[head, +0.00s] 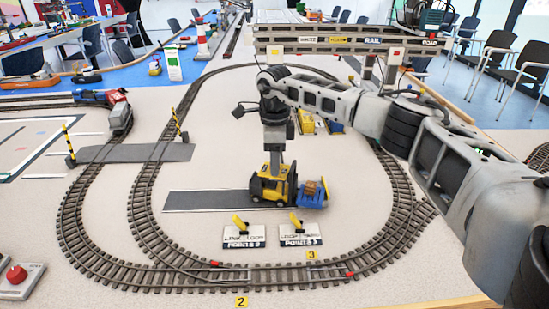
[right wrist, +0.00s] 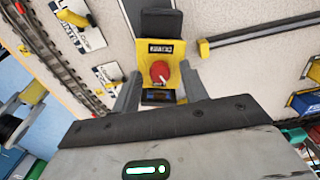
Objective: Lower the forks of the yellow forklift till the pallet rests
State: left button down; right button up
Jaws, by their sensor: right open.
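The yellow forklift (head: 268,189) stands right of the middle loop's centre, its front to the right. A blue pallet (head: 313,200) with a small brown load (head: 312,187) is at its front; I cannot tell its height above the board. My right gripper (head: 275,172) is directly over the forklift, pointing down. In the right wrist view, the open fingers of the gripper (right wrist: 160,90) stand either side of a red knob (right wrist: 160,72) on a yellow labelled housing (right wrist: 163,54). I cannot tell whether they touch it. The forks are hidden. My left gripper is out of view.
A grey strip (head: 205,201) lies left of the forklift. Two points plates with yellow levers, Points 2 (head: 243,240) and Points 3 (head: 301,238), stand just in front. Railway track (head: 140,200) loops around. A gantry (head: 345,41) spans the back right.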

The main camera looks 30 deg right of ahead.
notch_tip(320, 180, up, 16)
dwell(0.4)
notch_tip(320, 180, down, 16)
jog(key=m+b, duration=0.3)
jog(key=m, duration=0.6)
jog(key=shift+f, duration=0.1)
jog(key=shift+c, duration=0.3)
